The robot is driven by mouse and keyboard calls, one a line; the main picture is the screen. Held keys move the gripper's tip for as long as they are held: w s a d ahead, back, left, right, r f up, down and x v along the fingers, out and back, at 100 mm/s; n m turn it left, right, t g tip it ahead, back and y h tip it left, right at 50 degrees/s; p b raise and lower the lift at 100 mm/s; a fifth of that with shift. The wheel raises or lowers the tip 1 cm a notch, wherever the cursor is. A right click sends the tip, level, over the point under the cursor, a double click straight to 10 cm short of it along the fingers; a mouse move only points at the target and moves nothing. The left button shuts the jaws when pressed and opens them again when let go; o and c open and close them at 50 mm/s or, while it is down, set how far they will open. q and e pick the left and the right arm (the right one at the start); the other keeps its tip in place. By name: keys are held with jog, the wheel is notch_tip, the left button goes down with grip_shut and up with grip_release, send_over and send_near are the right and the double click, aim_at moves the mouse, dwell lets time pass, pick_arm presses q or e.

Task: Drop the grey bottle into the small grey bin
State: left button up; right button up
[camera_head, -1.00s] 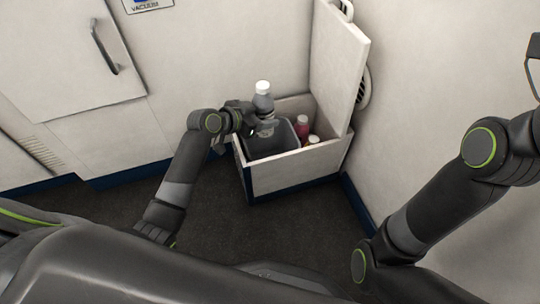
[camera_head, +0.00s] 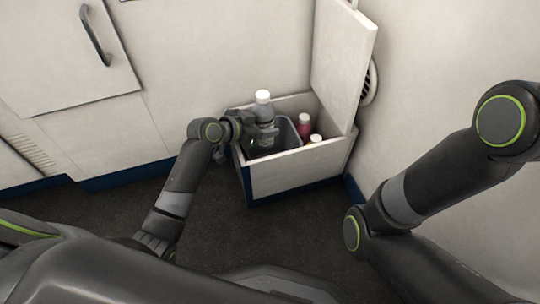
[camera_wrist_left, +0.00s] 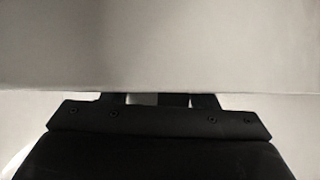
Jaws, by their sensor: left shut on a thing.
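The grey bottle (camera_head: 264,106) with a white cap is upright in the head view. My left gripper (camera_head: 262,134) is shut on it, around its lower part. The small grey bin (camera_head: 287,130) sits inside the left part of a white box, and the bottle is over or partly in its opening; its lower end is hidden by the gripper and the box front. The left wrist view shows mostly a pale surface and dark gripper parts (camera_wrist_left: 175,99), with the bottle not clearly visible. My right arm is at the right, its gripper out of view.
The white box (camera_head: 295,172) has its lid (camera_head: 342,65) standing open. A red bottle (camera_head: 304,126) and a white-capped bottle (camera_head: 315,139) stand right of the bin. The dark floor in front is clear.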

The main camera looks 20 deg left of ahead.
pick_arm(q)
jog(key=o, duration=1.3)
jog(key=shift+r, duration=0.1)
jog(key=shift+o, duration=0.2)
